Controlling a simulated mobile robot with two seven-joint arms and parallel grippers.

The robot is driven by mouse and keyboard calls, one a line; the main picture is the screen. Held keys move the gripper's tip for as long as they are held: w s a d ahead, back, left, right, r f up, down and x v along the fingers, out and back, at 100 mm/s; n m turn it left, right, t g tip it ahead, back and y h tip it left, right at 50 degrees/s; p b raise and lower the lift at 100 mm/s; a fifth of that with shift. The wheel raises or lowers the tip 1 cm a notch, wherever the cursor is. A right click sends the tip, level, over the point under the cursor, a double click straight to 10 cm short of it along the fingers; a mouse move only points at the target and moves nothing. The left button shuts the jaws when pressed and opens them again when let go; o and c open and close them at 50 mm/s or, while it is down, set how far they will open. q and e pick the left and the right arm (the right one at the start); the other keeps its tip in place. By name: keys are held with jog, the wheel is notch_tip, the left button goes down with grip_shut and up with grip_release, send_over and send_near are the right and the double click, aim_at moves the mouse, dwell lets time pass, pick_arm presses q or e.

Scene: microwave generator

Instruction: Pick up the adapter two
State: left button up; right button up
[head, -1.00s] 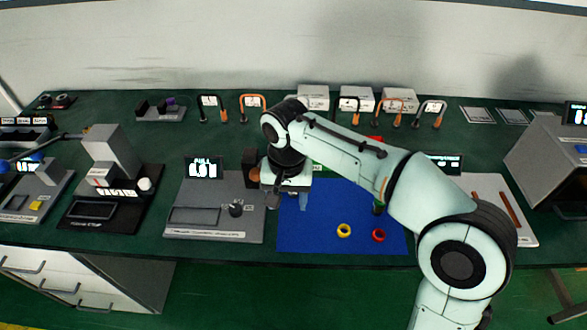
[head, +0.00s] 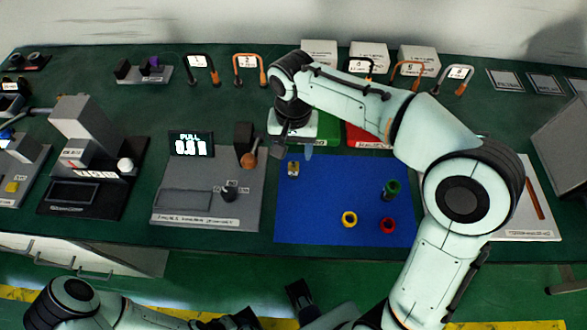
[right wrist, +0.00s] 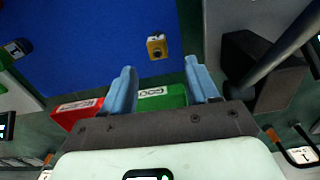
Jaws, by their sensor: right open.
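Several small parts lie on the blue mat (head: 330,220). They are a brass-coloured adapter (head: 293,168), a green part (head: 390,189), a yellow ring (head: 349,218) and a red ring (head: 388,224). I see no label saying which is adapter two. My right gripper (head: 304,150) is near the mat's back edge, close to the brass adapter. In the right wrist view, the right gripper (right wrist: 160,78) has its blue fingers apart with nothing between them. The brass adapter (right wrist: 157,46) lies beyond the fingertips, between their lines.
A grey device with a display (head: 191,143) stands left of the mat. Green and red boxes (head: 368,138) sit behind the mat, partly hidden by my right arm. Numbered cable loops (head: 250,68) and white boxes (head: 369,56) line the back. The mat's front left is clear.

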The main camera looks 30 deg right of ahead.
aim_at(294, 163)
jog(key=shift+f, duration=0.95)
jog(key=f, duration=0.2)
jog(key=s+f+b, duration=0.1)
jog(key=f, duration=0.1)
jog(key=shift+a, duration=0.2)
jog(key=shift+f, duration=0.65)
grip_shut()
